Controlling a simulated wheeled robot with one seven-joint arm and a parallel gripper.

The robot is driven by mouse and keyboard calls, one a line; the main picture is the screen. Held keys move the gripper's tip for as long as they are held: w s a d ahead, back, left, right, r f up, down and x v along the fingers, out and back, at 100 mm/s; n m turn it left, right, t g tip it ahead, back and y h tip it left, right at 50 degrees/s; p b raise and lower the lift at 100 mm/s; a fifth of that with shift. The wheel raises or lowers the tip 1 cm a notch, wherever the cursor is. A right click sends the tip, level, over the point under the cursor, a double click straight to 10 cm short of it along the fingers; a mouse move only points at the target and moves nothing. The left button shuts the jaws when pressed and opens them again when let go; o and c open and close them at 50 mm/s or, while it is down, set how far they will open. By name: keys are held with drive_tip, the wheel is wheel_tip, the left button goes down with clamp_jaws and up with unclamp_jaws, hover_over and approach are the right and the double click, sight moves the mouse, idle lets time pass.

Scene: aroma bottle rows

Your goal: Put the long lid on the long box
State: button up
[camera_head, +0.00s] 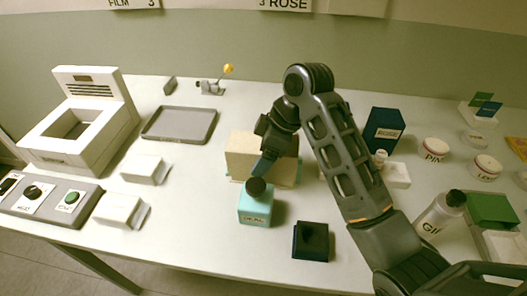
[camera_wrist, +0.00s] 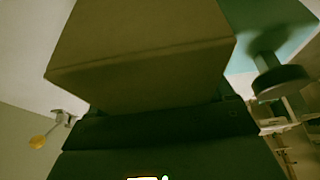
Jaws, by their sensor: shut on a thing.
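A tan long block-like piece (camera_head: 240,152) is in the middle of the table in the head view, partly hidden by my gripper (camera_head: 268,155). In the wrist view the tan piece (camera_wrist: 140,50) fills the upper middle, right at my gripper (camera_wrist: 155,112). My gripper points down and is shut on it. I take this piece to be the long lid. I cannot tell whether that edge is the long box, or whether lid and box touch.
A teal bottle (camera_head: 255,208) with a dark cap stands close in front, also in the wrist view (camera_wrist: 262,35). A dark square item (camera_head: 310,240) is right of it. A grey tray (camera_head: 180,124) lies behind left. A navy box (camera_head: 383,130) and white jars stand right.

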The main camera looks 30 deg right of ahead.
drive_tip(key=shift+s+f, duration=0.1)
drive_tip(key=shift+f, duration=1)
idle(1.1)
drive_tip(key=o, duration=0.9)
drive_tip(key=shift+f, duration=0.1)
drive_tip(key=shift+o, duration=0.2)
wheel_tip(320, 180, up, 4)
drive_tip(key=p, duration=0.3)
drive_tip(key=shift+f, duration=0.15)
drive_tip(key=shift+r, duration=2.85)
